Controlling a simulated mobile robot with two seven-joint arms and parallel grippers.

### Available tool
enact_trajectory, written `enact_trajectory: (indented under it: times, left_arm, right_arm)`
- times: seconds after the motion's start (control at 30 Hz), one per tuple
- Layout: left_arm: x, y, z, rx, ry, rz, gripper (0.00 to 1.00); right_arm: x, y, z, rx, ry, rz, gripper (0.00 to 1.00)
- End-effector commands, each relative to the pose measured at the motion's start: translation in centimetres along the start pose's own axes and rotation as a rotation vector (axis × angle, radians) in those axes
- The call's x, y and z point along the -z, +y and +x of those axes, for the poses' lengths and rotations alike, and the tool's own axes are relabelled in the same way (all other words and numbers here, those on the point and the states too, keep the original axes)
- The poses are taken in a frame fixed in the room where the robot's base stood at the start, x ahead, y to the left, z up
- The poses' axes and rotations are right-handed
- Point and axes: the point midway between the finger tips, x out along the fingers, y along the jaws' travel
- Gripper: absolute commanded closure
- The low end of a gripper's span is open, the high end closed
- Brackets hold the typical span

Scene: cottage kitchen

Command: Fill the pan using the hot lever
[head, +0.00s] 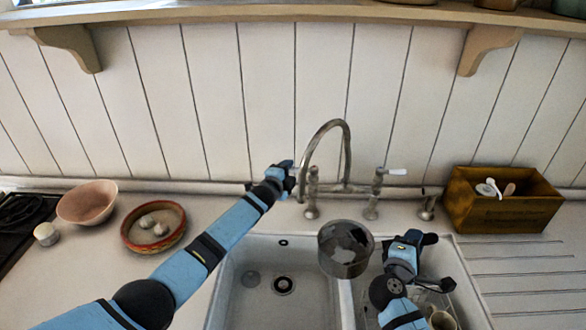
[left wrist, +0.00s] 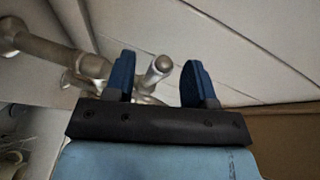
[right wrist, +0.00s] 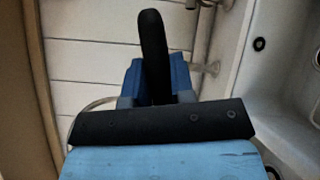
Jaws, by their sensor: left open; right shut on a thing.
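A metal pan (head: 345,262) is held above the divider between the sink basins, under the end of the curved tap spout (head: 347,150) in the head view. My right gripper (head: 410,243) is shut on its black handle, which also shows between the fingers in the right wrist view (right wrist: 152,50). No water stream shows. My left gripper (head: 286,174) is open at the tap's left side and largely covers the left lever. In the left wrist view a metal tap part (left wrist: 158,70) shows between its open fingers (left wrist: 158,75). The right tap lever (head: 393,172) has a white handle.
The left basin (head: 250,305) is empty; the right one holds some dishes (head: 442,318). A wooden box (head: 500,215) stands right of the tap. A pink bowl (head: 87,203) and a brown dish (head: 165,243) stand at left. A shelf (head: 300,14) runs above.

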Motion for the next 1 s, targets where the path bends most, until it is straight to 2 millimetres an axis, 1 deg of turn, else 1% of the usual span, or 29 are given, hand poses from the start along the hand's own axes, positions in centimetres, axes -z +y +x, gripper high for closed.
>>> enact_trajectory:
  times: [0.03,0.2,0.4,0.63,0.93,0.97,1.0]
  left_arm:
    - [0.2,-0.1,0.6,-0.001,0.001,0.000,0.50]
    - [0.0,0.0,2.0,-0.002,0.001,-0.002,0.50]
    - [0.1,0.0,3.0,-0.001,0.001,-0.003,0.50]
    - [0.1,0.0,3.4,0.000,0.001,0.000,0.50]
    - [0.1,0.0,3.5,0.001,0.001,0.000,0.50]
    - [0.1,0.0,3.5,0.001,0.001,0.000,0.52]
    - [0.1,0.0,3.5,0.001,0.001,0.000,0.61]
  right_arm:
    - [0.0,0.1,0.0,-0.001,0.000,0.002,1.00]
    - [0.0,0.1,0.0,-0.001,0.000,0.002,1.00]
    - [0.0,0.1,0.0,-0.001,0.000,0.002,1.00]
    - [0.0,0.1,0.0,-0.001,0.000,0.002,1.00]
    - [0.0,0.1,0.0,-0.001,0.000,0.002,1.00]
    - [0.0,0.1,0.0,-0.001,0.000,0.002,1.00]
    - [0.0,0.1,0.0,-0.001,0.000,0.002,1.00]
